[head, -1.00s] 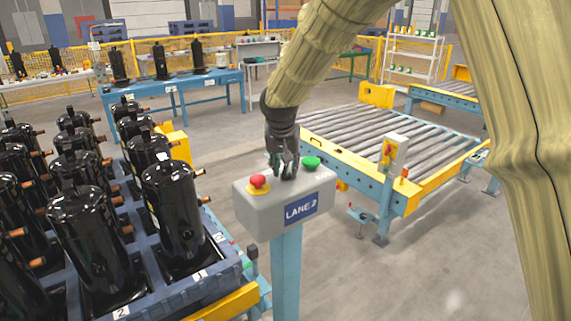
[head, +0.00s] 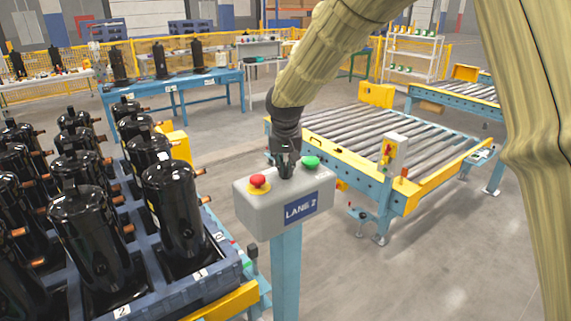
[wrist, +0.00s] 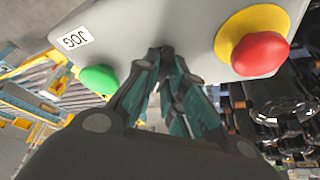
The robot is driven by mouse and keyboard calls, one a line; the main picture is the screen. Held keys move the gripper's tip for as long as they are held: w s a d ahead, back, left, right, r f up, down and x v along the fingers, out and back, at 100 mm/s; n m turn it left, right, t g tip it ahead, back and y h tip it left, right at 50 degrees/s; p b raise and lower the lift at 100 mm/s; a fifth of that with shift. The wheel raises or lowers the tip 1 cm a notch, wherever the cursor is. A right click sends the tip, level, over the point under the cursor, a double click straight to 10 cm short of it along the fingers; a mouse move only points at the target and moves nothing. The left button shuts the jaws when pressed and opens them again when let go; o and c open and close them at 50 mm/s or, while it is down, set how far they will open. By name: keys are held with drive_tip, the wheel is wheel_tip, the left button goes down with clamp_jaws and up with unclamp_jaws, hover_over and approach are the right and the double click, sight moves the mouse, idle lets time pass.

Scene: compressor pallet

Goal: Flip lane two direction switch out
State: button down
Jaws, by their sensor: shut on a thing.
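The lane two control box (head: 262,216) is grey, with a blue "LANE 2" label (head: 301,207), on a blue post. A red button (head: 258,181) on a yellow base is at its left and a green button (head: 310,162) at its right in the head view. My gripper (head: 287,172) points down at the box top between the two buttons. In the wrist view its fingertips (wrist: 162,52) come together at the box face, between the green button (wrist: 99,79) and the red button (wrist: 262,54). The fingers are shut on the direction switch, which they hide.
Black compressors (head: 172,210) stand in a blue pallet tray (head: 180,296) left of the box. A roller conveyor (head: 385,140) with a yellow edge lies behind and right. Open floor (head: 430,260) is at the front right.

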drive_tip(key=n+y+p, duration=0.1)
drive_tip(key=n, duration=0.3)
drive_tip(key=shift+d+r+y+p, duration=0.1)
drive_tip(key=shift+d+y+p, duration=0.05)
drive_tip(key=shift+y+p, duration=0.25)
drive_tip(key=n+g+y+p, duration=0.1)
drive_tip(key=n+p, duration=0.1)
drive_tip(key=n, duration=0.2)
drive_tip(key=shift+w+d, duration=0.1)
drive_tip(key=shift+w, duration=0.05)
drive_tip(key=n+g+y+p, duration=0.1)
drive_tip(key=n, duration=0.2)
drive_tip(key=shift+n+p, duration=0.3)
drive_tip(key=shift+w+n+g+y+p, duration=0.1)
drive_tip(key=shift+n+g+y+p, duration=0.25)
drive_tip(key=shift+n, duration=0.8)
drive_tip(key=shift+w+n+g+y+p, duration=0.1)
drive_tip(key=shift+n+g+p, duration=0.15)
drive_tip(key=shift+n+g, duration=0.6)
drive_tip(key=shift+s+n, duration=0.1)
drive_tip(key=shift+n, duration=0.3)
drive_tip(key=c, duration=1.5)
unclamp_jaws()
drive_tip(key=v, duration=1.2)
drive_tip(key=shift+s, duration=0.2)
